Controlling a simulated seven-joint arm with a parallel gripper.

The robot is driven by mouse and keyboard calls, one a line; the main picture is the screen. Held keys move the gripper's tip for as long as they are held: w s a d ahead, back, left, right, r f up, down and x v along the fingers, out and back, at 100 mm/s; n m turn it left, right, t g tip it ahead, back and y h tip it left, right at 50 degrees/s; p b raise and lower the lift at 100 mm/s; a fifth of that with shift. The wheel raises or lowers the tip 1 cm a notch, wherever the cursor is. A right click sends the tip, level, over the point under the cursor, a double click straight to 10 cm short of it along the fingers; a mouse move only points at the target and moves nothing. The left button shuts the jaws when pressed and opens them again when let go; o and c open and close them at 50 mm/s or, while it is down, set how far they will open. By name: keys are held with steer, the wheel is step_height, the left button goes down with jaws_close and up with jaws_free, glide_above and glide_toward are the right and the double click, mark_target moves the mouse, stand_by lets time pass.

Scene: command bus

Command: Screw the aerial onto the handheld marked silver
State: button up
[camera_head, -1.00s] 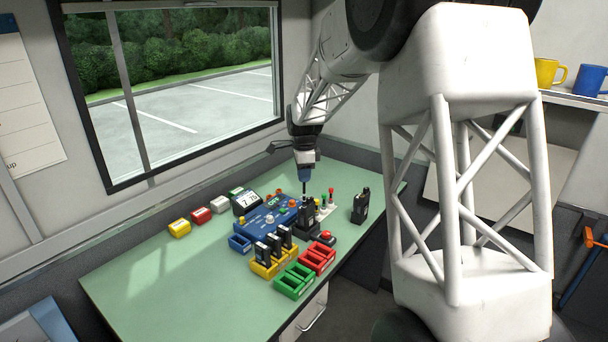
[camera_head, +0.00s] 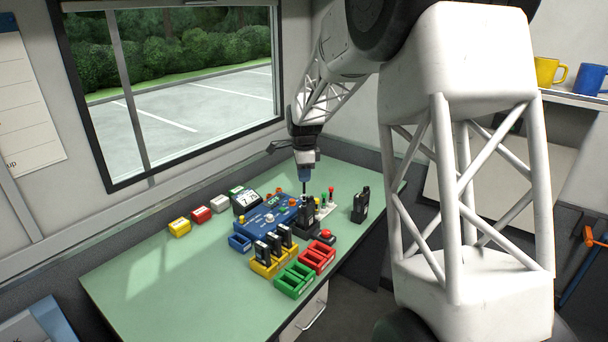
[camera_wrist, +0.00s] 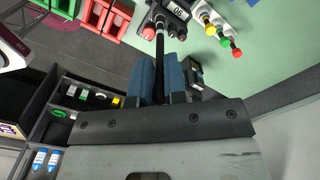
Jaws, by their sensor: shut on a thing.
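My gripper (camera_head: 304,182) points down over the bench, its blue fingers (camera_wrist: 160,84) shut on a thin black aerial (camera_wrist: 160,58). The aerial is upright below the fingers in the head view. Its far end meets or nearly meets a fitting on top of a black handheld (camera_head: 308,212), which stands in a dark holder on the bench. The handheld's top with knobs also shows in the wrist view (camera_wrist: 178,20). I cannot tell whether the threads are engaged. The word silver is not readable on any handheld.
Another black handheld (camera_head: 360,206) stands alone to the right. Several dark units stand in a yellow tray (camera_head: 264,268); green (camera_head: 294,281) and red (camera_head: 318,258) trays adjoin. A red button (camera_head: 326,235), a coloured-tip rack (camera_head: 328,206) and a blue console (camera_head: 264,220) crowd the holder.

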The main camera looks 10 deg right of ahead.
steer(key=o, duration=1.1)
steer(key=n, duration=1.2)
steer(key=shift+n, duration=0.4)
steer(key=n, duration=0.5)
steer(key=shift+n, duration=0.4)
steer(key=n, duration=0.5)
